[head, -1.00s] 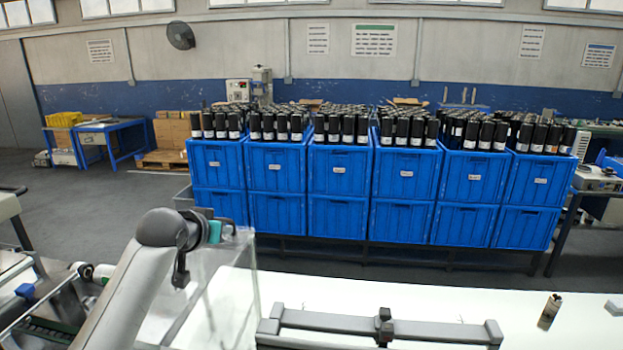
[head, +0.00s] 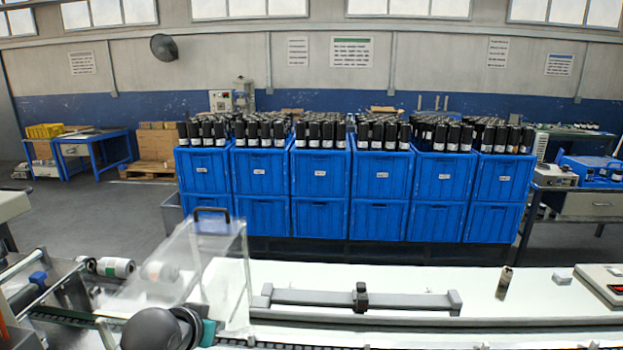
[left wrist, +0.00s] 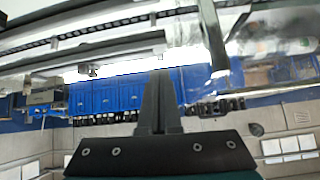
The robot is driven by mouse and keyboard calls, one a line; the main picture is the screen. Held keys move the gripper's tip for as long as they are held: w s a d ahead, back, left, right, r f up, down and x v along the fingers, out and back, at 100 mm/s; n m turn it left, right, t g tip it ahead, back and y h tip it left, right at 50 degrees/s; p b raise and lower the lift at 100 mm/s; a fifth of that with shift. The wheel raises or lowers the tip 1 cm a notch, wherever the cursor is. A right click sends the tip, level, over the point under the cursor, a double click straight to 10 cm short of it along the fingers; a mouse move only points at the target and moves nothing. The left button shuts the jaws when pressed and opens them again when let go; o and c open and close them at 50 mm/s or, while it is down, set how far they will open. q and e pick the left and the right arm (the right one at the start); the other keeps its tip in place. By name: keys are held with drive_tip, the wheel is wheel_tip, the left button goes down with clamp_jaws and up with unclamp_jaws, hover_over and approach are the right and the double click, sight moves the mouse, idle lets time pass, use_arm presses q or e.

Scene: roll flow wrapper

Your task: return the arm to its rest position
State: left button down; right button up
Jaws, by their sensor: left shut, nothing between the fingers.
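My left arm shows at the bottom left of the head view, with its dark rounded wrist and a teal band in front of the machine's clear cover. My left gripper (head: 192,326) is only partly visible there, low in the picture. In the left wrist view its two dark fingers (left wrist: 160,82) lie together, shut and empty, pointing over the white table with the blue crates beyond. My right gripper is in neither view.
The clear cover (head: 222,270) with its black handle stands close to my left wrist. A grey guide bar (head: 320,297) and a small dark roll (head: 505,282) are on the white table (head: 420,275). Stacked blue crates (head: 320,175) stand behind.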

use_arm(q)
drive_tip(key=s+d+f+g, duration=0.1)
drive_tip(key=s+f+g, duration=0.3)
drive_tip(key=s, duration=1.1)
drive_tip(key=s+d+f+g, duration=0.15)
drive_tip(key=s+f, duration=0.45)
drive_tip(key=s, duration=1)
wheel_tip(320, 180, down, 25)
drive_tip(key=s+g+b, duration=0.2)
drive_tip(key=b, duration=0.1)
drive_tip(key=s+a+f+y+b, duration=0.1)
drive_tip(key=s+a+f+b, duration=0.1)
drive_tip(key=s+f, duration=1.2)
drive_tip(key=shift+s+a+f+g, duration=0.35)
drive_tip(key=shift+s+a+f, duration=0.1)
drive_tip(key=shift+f, duration=0.45)
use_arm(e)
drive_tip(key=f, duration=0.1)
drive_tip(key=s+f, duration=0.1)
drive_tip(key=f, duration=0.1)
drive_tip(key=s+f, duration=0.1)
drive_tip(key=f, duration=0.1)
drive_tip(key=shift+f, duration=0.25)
use_arm(q)
drive_tip(key=shift+w+m, duration=0.2)
drive_tip(key=shift+m, duration=0.1)
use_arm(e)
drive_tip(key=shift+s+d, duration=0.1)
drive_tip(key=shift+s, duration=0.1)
